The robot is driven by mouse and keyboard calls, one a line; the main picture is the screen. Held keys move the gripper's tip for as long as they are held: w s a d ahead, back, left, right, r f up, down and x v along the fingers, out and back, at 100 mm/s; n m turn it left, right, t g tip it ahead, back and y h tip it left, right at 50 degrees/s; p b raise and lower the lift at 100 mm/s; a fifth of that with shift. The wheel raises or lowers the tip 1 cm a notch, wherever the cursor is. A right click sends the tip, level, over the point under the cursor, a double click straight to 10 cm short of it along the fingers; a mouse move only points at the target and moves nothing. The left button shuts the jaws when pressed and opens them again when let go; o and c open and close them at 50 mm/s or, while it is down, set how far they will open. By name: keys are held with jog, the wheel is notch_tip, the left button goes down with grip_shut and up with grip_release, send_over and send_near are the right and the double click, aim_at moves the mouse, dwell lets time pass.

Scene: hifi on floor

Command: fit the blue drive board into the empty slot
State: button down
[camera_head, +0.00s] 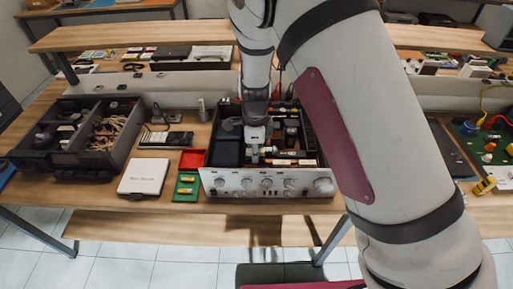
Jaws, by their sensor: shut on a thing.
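The open hi-fi amplifier (246,182), with a silver front panel and several knobs, sits on the bench with its dark inside showing. My gripper (255,153) points down into the chassis, just behind the front panel. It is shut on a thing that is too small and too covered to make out. I cannot pick out the blue drive board in this view. I cannot make out the empty slot either. Pale and orange parts (293,162) lie inside the chassis, right of the gripper.
Left of the amplifier are a green tray (180,196) with yellow pieces, a red box (194,159) and a white box (144,176). Dark bins (110,158) stand further left. A green board (482,140) with wires lies right. A raised shelf runs behind.

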jog(key=shift+f+b, duration=0.6)
jog(key=shift+f, duration=1.35)
jog(key=shift+f, duration=0.85)
dwell(1.2)
jog(key=c, duration=1.5)
grip_release()
jog(key=shift+r, duration=0.1)
notch_tip(320, 180, up, 12)
jog(key=shift+f, duration=0.1)
